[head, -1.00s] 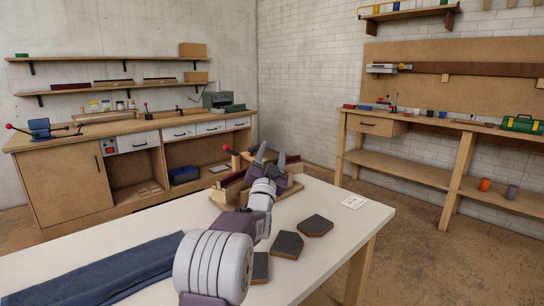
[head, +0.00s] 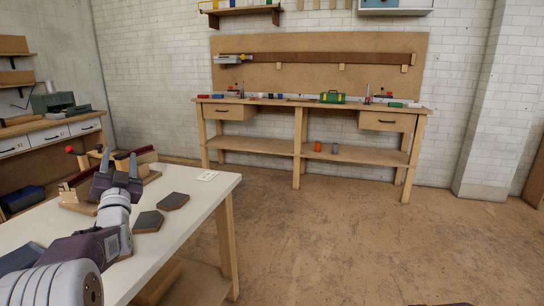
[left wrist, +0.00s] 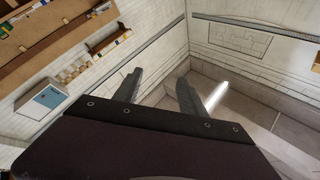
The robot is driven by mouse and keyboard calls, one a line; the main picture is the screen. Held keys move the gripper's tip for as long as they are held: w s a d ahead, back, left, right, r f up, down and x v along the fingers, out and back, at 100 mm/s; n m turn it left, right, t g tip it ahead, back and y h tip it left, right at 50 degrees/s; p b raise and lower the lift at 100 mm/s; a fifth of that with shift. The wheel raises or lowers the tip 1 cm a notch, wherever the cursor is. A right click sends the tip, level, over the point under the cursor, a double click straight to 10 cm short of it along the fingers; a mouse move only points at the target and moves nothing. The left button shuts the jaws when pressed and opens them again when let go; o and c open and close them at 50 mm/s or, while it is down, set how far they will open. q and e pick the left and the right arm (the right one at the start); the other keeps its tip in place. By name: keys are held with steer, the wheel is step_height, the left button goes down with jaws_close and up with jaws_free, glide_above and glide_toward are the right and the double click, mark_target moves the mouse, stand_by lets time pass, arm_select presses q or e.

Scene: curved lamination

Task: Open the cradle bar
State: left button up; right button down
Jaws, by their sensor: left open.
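A wooden cradle (head: 78,195) with dark red pads stands on the white table at the left of the head view. A red ball knob (head: 69,149) shows at its far left side, with a wooden piece beside it. Which part is the cradle bar I cannot tell, as my gripper hides part of the cradle. My left gripper (head: 119,161) is open and empty, with its fingers pointing up in front of the cradle. My right gripper is not in view.
Dark flat pieces (head: 148,221) lie on the white table (head: 195,205), right of my left arm. A white card (head: 207,176) lies near its far corner. A workbench (head: 300,105) stands along the back wall. The floor at right is clear.

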arm_select(q)
steer(key=d+m+h, duration=0.2)
steer(key=d+h, duration=0.2)
steer(key=d, duration=0.8)
steer(key=s+d+f+g+h, duration=0.2)
steer(key=d+f+g, duration=0.15)
steer(key=f, duration=0.65)
steer(key=s+d+f+g+h, duration=0.25)
steer(key=d+f, duration=0.25)
steer(key=f, duration=0.4)
steer(key=s+d+f+n+g, duration=0.1)
steer(key=s+d+f+g, duration=0.2)
steer(key=s+f+g, duration=0.85)
steer(key=s+f+n+g, duration=0.1)
steer(key=s+f, duration=0.4)
steer(key=s, duration=0.4)
steer(key=s+f+n+g, duration=0.2)
steer(key=s+f, duration=0.3)
steer(key=s, duration=0.3)
step_height(320, 180, up, 38)
steer(key=p, duration=3.7)
steer(key=shift+w+f+p, duration=0.15)
steer(key=shift+p, duration=0.25)
steer(key=shift+f, duration=0.15)
steer(key=shift+c, duration=0.7)
jaws_close()
steer(key=shift+d, duration=0.1)
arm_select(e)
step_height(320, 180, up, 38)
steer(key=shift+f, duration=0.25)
